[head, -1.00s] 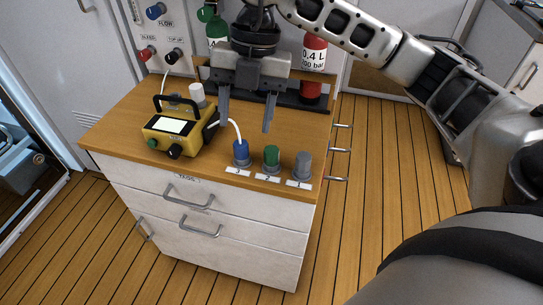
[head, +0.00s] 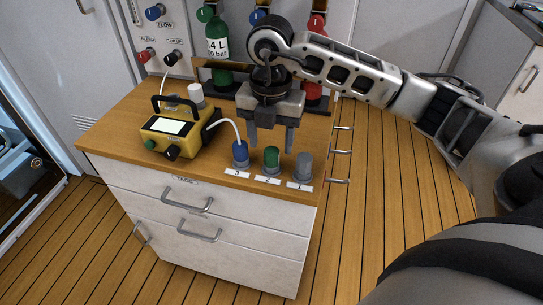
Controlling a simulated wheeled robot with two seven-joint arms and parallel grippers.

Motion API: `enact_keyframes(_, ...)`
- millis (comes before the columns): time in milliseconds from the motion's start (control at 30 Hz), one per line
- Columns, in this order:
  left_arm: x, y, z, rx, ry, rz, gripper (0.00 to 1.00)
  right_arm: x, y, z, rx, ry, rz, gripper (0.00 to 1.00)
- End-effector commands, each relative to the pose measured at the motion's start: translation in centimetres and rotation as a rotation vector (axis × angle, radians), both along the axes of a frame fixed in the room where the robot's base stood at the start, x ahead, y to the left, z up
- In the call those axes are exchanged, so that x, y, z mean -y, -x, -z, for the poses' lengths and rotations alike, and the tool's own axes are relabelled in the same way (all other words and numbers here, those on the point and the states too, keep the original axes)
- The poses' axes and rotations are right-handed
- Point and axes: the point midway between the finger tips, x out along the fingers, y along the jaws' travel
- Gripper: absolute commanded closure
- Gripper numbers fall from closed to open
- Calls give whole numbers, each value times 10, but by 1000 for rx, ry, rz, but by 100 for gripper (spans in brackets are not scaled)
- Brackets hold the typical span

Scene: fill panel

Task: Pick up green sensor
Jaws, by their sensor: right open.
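The green sensor (head: 272,158) is a short cylinder with a green top. It stands upright on the wooden cabinet top, between the blue sensor (head: 240,153) and the grey sensor (head: 304,165). Numbered labels lie in front of all three. My right gripper (head: 270,150) points down with its two fingers apart, nothing visible between them. In the picture its fingertips lie just above and to either side of the green top; I cannot tell whether they are level with it. My left gripper is not in view.
A yellow meter box (head: 177,131) with a screen and handle stands to the left, its white cable running to the blue sensor. A white-capped piece (head: 196,95) is behind it. Green (head: 218,48) and red bottles stand in a rack at the back.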

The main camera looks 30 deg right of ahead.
Motion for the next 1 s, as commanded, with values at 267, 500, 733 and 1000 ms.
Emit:
enact_keyframes(267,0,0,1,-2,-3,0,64,1,1,38,-3,0,1,46)
enact_keyframes(500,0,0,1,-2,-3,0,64,1,1,40,-1,1,0,46)
enact_keyframes(733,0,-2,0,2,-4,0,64,1,1,40,0,0,0,94)
enact_keyframes(1000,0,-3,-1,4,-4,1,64,1,0,38,1,-1,0,94)
